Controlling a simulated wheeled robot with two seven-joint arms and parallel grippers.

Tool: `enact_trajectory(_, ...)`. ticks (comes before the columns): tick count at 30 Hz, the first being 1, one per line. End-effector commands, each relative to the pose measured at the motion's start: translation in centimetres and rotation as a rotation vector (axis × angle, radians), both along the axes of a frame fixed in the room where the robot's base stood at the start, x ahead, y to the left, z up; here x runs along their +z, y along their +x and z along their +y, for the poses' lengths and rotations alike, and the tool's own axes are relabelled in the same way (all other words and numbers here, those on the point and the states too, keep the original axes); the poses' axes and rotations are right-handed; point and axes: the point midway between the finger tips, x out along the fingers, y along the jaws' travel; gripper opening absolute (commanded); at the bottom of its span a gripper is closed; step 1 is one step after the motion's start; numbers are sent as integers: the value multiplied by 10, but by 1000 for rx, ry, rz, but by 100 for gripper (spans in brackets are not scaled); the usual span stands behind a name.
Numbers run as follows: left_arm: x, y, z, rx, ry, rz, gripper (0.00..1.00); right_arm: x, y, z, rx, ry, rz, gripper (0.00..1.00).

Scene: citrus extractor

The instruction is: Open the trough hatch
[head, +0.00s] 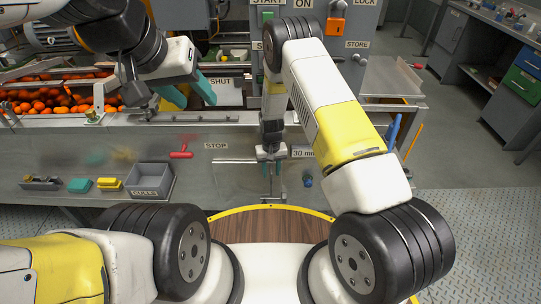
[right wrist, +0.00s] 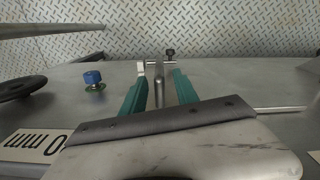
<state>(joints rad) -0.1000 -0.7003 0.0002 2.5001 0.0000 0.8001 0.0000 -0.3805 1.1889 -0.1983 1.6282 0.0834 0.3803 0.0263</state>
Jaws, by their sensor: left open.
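The trough (head: 150,118) runs along the bench at the left, with oranges (head: 45,105) in it. A panel marked SHUT (head: 222,95) stands behind its right end; I cannot tell for sure which part is the hatch. My left gripper (head: 187,92) is open and empty above the trough, its teal fingers beside the SHUT panel. My right gripper (head: 268,152) points down at the bench front near the 30 mm label. In the right wrist view, its teal fingers (right wrist: 160,75) stand apart on either side of a metal post (right wrist: 160,82), with gaps visible.
A red T-handle (head: 181,153) sits beside the STOP label. Floor at the right is clear.

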Motion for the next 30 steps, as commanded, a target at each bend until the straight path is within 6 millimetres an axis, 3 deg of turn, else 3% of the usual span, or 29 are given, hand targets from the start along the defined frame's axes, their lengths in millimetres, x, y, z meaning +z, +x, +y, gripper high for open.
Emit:
enact_trajectory(7, 0, 0, 0, 0, 0, 0, 46, -33, 0, 0, 0, 0, 1, 36)
enact_trajectory(18, 0, 0, 0, 0, 0, 0, 46, -39, 0, 0, 0, 0, -1, 36)
enact_trajectory(24, 0, 0, 0, 0, 0, 0, 46, -39, 0, 0, 0, 1, -1, 0)
enact_trajectory(30, 0, 0, 0, 0, 0, 0, 46, -39, 0, 1, 1, 1, -1, 0)
